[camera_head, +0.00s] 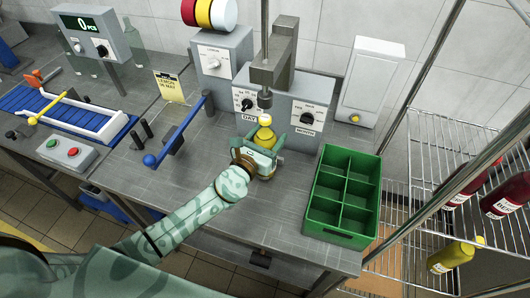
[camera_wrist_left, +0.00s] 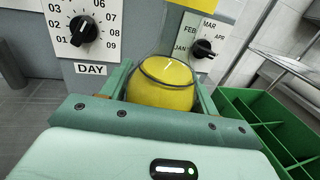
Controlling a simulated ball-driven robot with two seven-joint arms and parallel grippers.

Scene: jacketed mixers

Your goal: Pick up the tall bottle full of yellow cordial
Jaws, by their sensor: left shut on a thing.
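A clear bottle with yellow cordial (camera_head: 265,135) stands upright at the front of the grey dial machine, below its overhanging metal head. My left gripper (camera_head: 265,143) is shut around it, one finger on each side. In the left wrist view the yellow liquid (camera_wrist_left: 160,92) shows between the green fingers, with clear bottle wall above it. The bottle's lower part is hidden behind the gripper, so I cannot tell whether its base touches the bench. My right gripper is out of view.
A green compartment crate (camera_head: 343,233), empty, stands right of the gripper. A wire rack (camera_head: 440,165) at the right holds red bottles (camera_head: 513,196) and a yellow bottle (camera_head: 453,257). A blue-handled lever (camera_head: 178,130) and a blue conveyor (camera_head: 60,105) are at the left.

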